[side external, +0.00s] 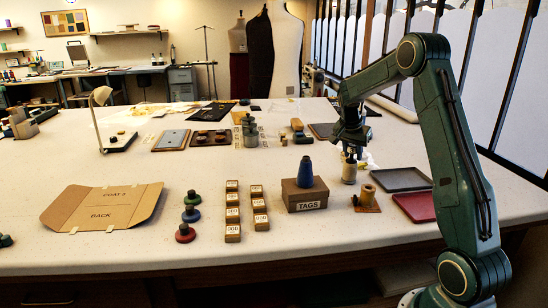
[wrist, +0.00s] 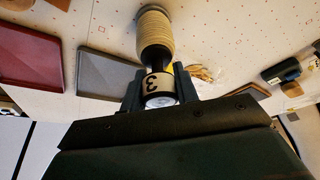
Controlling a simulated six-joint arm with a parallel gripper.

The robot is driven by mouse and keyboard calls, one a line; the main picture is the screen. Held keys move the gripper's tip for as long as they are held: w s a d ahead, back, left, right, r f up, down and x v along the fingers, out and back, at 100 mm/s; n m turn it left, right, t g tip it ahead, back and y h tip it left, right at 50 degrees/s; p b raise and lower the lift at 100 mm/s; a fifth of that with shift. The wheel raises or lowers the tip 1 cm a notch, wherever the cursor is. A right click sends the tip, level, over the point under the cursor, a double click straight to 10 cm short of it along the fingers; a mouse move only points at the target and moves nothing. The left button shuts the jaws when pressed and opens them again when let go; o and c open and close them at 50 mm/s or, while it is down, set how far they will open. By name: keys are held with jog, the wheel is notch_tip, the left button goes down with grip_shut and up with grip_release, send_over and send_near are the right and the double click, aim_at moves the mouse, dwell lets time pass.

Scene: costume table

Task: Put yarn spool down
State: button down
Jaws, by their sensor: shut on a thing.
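My gripper (side external: 350,150) points down over the right part of the table. A pale band marked 3 shows between the fingers. In the side view the same cream spool (side external: 349,173) hangs upright below the fingers. I cannot tell whether its lower end touches the table (side external: 290,240).
A grey tray (side external: 403,179) and a red tray (side external: 416,207) lie to the right. A TAGS box (side external: 305,197) bearing a blue cone (side external: 305,173) is to the left.

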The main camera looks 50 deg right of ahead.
dwell(0.3)
jog(key=c, duration=1.1)
grip_release()
jog(key=shift+f, duration=0.15)
jog(key=shift+o, duration=0.2)
jog(key=v, duration=1.2)
jog(key=shift+a, duration=0.1)
